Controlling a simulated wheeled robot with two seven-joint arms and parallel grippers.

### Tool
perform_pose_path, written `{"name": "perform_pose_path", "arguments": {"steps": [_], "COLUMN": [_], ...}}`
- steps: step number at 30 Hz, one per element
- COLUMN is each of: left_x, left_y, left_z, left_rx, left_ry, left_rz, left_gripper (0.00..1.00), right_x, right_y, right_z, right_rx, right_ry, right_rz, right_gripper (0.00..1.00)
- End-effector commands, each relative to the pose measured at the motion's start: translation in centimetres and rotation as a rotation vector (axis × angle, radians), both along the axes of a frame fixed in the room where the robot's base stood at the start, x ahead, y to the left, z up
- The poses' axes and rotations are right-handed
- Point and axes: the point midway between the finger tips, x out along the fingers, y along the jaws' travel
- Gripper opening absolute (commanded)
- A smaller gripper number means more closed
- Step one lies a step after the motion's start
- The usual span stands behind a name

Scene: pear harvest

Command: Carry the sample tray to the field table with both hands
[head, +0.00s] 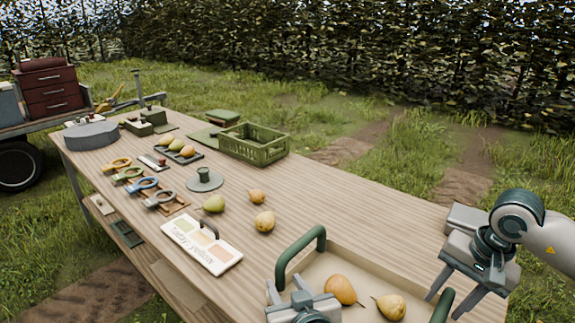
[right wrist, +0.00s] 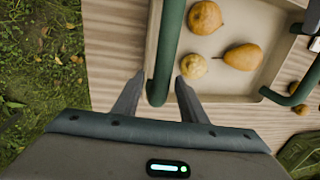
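The sample tray (head: 375,262), shallow and beige with green handles, lies on the wooden field table (head: 345,195) at its near right end. Pears lie in it, two seen in the head view and three in the right wrist view (right wrist: 238,22). My right gripper (right wrist: 160,80) is open, with one finger on each side of a green handle (right wrist: 170,40) and gaps beside it. My left gripper (head: 288,287) is at the other green handle (head: 300,243), its fingers apart around the lower end; the head view cuts off its body.
A colour card (head: 201,244), loose pears (head: 265,221), a grey round stand (head: 203,180), ring tools (head: 143,186) and a green crate (head: 254,145) stand further along the table. A cart with a red drawer box (head: 50,90) is at far left. Grass surrounds the table.

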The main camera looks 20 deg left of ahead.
Motion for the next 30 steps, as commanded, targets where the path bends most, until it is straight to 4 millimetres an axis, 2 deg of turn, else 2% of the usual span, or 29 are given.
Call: {"name": "perform_pose_path", "arguments": {"steps": [6,20,26,30], "left_x": [-1.2,-1.4,-1.3,-1.3], "left_y": [-1.0,-1.0,-1.0,-1.0], "left_z": [0.7,0.8,0.7,0.7], "left_rx": [0.001,0.002,0.002,0.001], "left_ry": [-0.001,0.000,0.000,-0.001], "left_rz": [0.000,0.001,0.001,0.001], "left_gripper": [0.39,0.39,0.39,0.39], "right_x": [0.0,0.0,0.0,-0.1], "right_y": [0.0,0.0,-0.3,-0.6], "right_z": [0.0,0.2,1.5,3.4], "right_rx": [0.000,0.000,0.000,0.000], "right_ry": [0.000,0.000,-0.002,-0.004], "right_rz": [0.000,0.000,0.000,0.000], "right_gripper": [0.39,0.39,0.39,0.39]}}
